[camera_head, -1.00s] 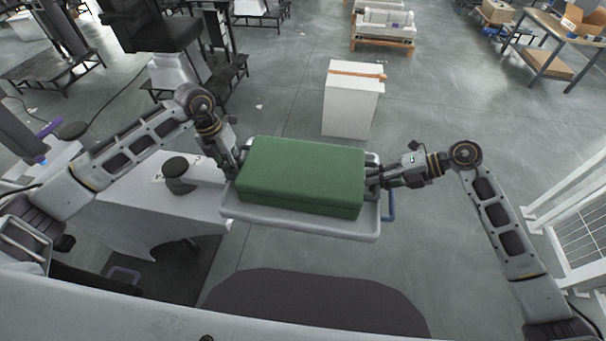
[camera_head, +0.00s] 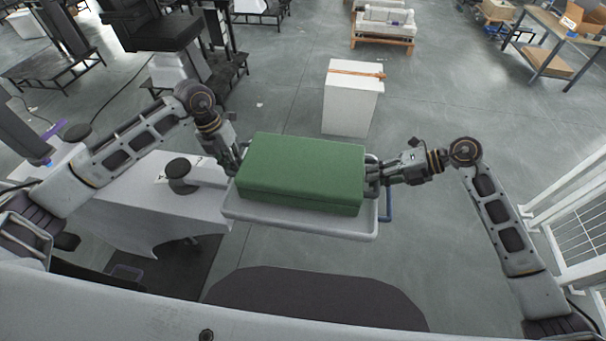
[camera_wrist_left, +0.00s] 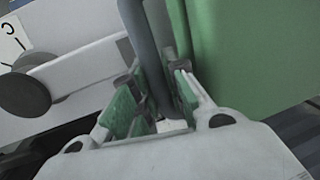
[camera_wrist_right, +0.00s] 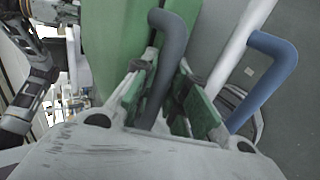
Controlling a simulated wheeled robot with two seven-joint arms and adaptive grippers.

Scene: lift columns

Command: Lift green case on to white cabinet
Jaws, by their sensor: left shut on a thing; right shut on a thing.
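The green case (camera_head: 302,170) is a closed box, level, at the centre of the head view, over a grey-white tray-like surface (camera_head: 300,224); I cannot tell whether it touches it. My left gripper (camera_head: 238,158) is at its left end, shut on a dark handle (camera_wrist_left: 146,50) beside the green side. My right gripper (camera_head: 374,178) is at its right end, shut on another dark handle (camera_wrist_right: 168,65). The case's far side and underside are hidden. The white cabinet (camera_head: 350,104) stands on the floor beyond the case, slightly right, with an orange-brown strip on its top.
A blue handle (camera_head: 388,204) sticks out at the tray's right side. A white-covered table (camera_head: 130,212) with a dark round object (camera_head: 178,175) is at left. A white railing (camera_head: 570,225) is at right. The floor around the cabinet is clear.

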